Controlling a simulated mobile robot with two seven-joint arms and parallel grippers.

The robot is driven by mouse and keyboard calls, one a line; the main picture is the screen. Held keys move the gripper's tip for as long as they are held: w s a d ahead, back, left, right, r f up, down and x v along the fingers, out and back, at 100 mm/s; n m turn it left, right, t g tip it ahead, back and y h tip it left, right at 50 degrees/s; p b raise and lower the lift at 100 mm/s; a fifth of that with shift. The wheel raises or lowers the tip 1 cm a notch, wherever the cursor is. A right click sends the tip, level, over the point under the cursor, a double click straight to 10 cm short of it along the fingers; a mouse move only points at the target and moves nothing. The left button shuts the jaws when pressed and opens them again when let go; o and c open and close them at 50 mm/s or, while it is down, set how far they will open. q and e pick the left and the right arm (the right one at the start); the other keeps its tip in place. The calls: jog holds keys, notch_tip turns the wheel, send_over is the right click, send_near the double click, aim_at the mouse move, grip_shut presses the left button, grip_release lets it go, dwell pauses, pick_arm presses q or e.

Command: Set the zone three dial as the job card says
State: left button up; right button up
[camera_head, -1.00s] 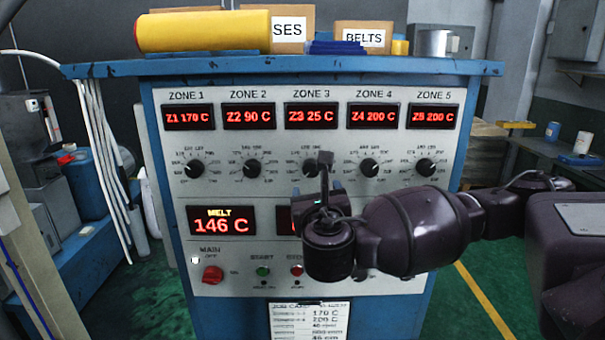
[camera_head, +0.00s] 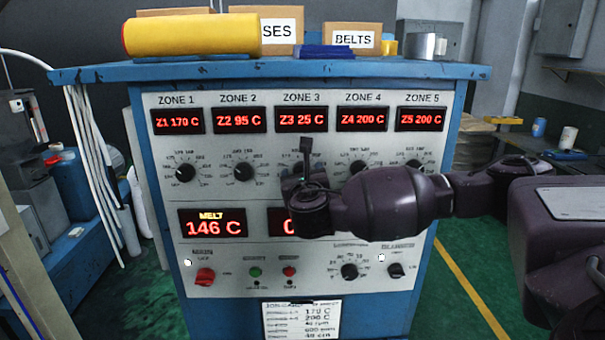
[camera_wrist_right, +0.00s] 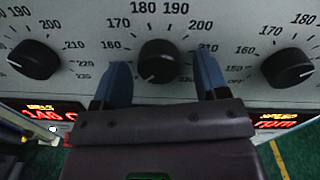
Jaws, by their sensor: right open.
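The zone 3 display (camera_head: 301,119) reads 25 C. The zone 3 dial (camera_wrist_right: 160,62) is a black round knob in the middle of the right wrist view, its white mark toward the lower left. My right gripper (camera_wrist_right: 165,75) is open, with one blue finger on each side of that dial; whether they touch it I cannot tell. In the head view my right gripper (camera_head: 305,180) covers most of this dial. The job card (camera_head: 301,320) hangs low on the panel; its top lines read 170 C and 200 C, with row labels blurred. My left gripper is out of view.
The zone 2 dial (camera_wrist_right: 33,60) and the zone 4 dial (camera_wrist_right: 288,65) flank the middle one. A red main switch (camera_head: 205,277), a green button (camera_head: 255,272) and a speed dial (camera_head: 349,271) sit lower. A yellow roll (camera_head: 196,36) and boxes lie on top.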

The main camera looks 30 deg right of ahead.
jog(key=c, duration=0.9)
jog(key=shift+m, duration=0.3)
pick_arm(q)
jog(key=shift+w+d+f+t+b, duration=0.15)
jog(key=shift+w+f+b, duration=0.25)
jog(key=shift+b, duration=0.55)
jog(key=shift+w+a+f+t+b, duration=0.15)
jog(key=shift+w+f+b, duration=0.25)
jog(key=shift+b, duration=0.55)
pick_arm(e)
jog(key=shift+a+f+m+h, duration=0.1)
jog(key=shift+m+h, duration=0.2)
jog(key=shift+m, duration=8.5)
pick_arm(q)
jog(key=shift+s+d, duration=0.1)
